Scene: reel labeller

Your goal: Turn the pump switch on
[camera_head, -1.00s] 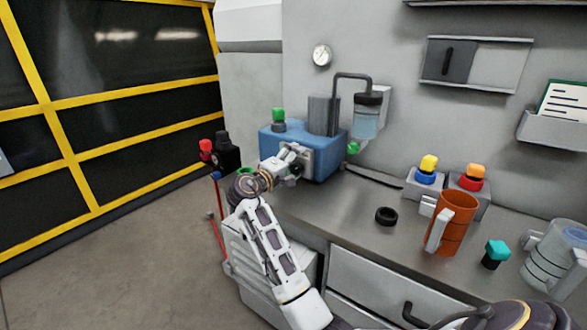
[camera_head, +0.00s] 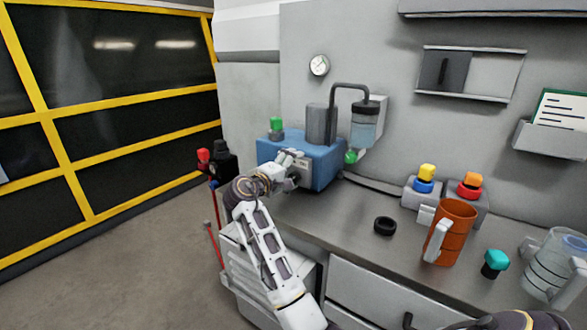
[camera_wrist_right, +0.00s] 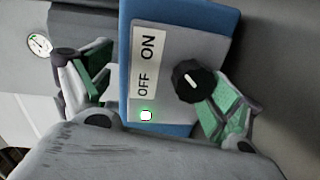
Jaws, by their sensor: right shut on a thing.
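The blue pump unit (camera_head: 322,172) stands on the bench by the wall. Its label plate (camera_wrist_right: 146,75) reads ON and OFF in the right wrist view, turned sideways. The pump switch, a black round knob (camera_wrist_right: 194,83) with a white pointer mark, sits beside the plate. A small lamp (camera_wrist_right: 146,115) with a green glow is near OFF. My right gripper (camera_head: 290,172) is at the pump's front. Its green-padded fingers are spread in the wrist view; the right one meets the knob, the left one lies past the plate's left edge. My left gripper is out of view.
A black ring (camera_head: 384,227), an orange mug (camera_head: 455,235), a teal-capped knob (camera_head: 495,262) and a clear jug (camera_head: 553,265) stand to the right. Yellow-topped (camera_head: 426,173) and orange-topped (camera_head: 471,183) buttons are behind. Bare bench lies in front of the pump.

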